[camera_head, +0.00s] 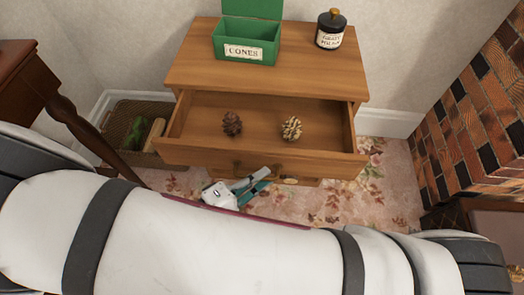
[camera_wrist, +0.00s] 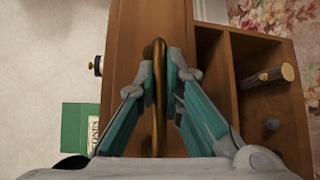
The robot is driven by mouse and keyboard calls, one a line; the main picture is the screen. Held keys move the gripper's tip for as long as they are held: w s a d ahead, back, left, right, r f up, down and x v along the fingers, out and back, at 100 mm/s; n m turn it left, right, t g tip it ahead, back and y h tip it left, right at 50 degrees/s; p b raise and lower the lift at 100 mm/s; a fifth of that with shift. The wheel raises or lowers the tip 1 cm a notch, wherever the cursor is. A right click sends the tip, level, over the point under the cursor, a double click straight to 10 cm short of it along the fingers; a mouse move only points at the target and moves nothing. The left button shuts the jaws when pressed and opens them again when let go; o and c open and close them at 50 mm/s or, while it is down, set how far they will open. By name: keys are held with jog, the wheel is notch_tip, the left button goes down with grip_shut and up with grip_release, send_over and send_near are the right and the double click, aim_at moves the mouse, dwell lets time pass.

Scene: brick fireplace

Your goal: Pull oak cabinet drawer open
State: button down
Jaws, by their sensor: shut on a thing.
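The oak cabinet (camera_head: 265,60) stands against the wall. Its top drawer (camera_head: 200,112) is pulled well out, and its inside shows. A brown pine cone (camera_head: 232,123) and a paler one (camera_head: 292,128) lie apart on the drawer floor. My gripper (camera_head: 262,177) is at the drawer front, partly hidden by my white arm in the head view. In the wrist view, my gripper (camera_wrist: 161,75) has its teal-lined fingers shut on the brass handle (camera_wrist: 157,115), one on each side. The handle runs lengthwise along the wooden drawer front.
A green box (camera_head: 262,48) labelled "CONES" stands open on the cabinet top, beside a dark lidded jar (camera_head: 331,30). A wicker basket (camera_head: 125,112) is at left, near a dark table (camera_head: 30,75). A brick fireplace (camera_head: 475,110) is at right.

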jog(key=shift+s+a, duration=0.1)
jog(key=shift+s, duration=2)
jog(key=c, duration=1.7)
grip_release()
